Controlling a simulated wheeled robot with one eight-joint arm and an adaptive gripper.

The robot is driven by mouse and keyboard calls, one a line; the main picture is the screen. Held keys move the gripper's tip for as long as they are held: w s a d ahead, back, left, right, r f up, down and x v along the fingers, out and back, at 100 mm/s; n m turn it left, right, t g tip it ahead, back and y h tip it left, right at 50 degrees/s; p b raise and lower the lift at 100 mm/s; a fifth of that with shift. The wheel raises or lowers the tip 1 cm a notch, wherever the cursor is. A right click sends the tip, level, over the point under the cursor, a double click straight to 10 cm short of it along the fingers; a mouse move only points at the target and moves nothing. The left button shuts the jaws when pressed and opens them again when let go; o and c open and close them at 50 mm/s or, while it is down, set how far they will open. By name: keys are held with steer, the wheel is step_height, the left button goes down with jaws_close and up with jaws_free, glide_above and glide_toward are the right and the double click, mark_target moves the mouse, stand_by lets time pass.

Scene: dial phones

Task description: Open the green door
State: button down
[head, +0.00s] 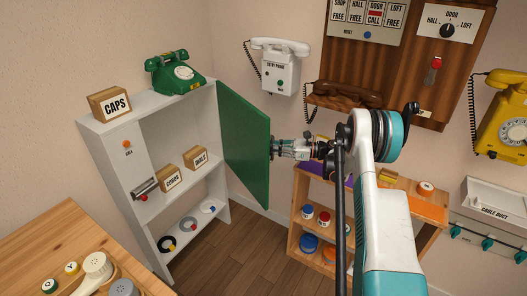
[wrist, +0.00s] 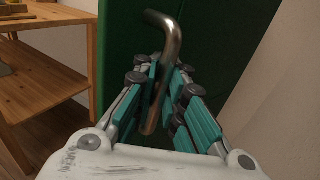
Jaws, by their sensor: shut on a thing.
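The green door (head: 244,143) is hinged on the right side of the white cabinet (head: 100,150) and stands swung out, so the shelves behind it show. In the wrist view the green door (wrist: 120,65) fills the middle behind my fingers. A bent metal handle (wrist: 163,45) sits between the fingers. My gripper (head: 276,149) is at the door's right edge in the head view. In the wrist view my gripper (wrist: 165,95) is shut on the handle. The handle is hidden by my gripper in the head view.
A green dial phone (head: 175,73) and a CAPS box (head: 109,104) stand on the cabinet. CORDS (head: 171,181) and DIALS (head: 201,158) boxes sit on its shelf. A wooden shelf unit (head: 293,222) stands right of the door. A wooden table (head: 40,240) is at lower left.

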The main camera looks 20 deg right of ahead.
steer(key=shift+s+d+f, duration=0.1)
steer(key=shift+d+f, duration=0.05)
steer(key=shift+d, duration=0.35)
steer(key=c, duration=1.8)
jaws_free()
steer(key=shift+s+d, duration=0.1)
steer(key=shift+d, duration=0.05)
steer(key=shift+o, duration=0.7)
steer(key=shift+d, duration=0.1)
steer(key=v, duration=1.1)
steer(key=shift+s+d, duration=0.2)
steer(key=shift+d, duration=0.1)
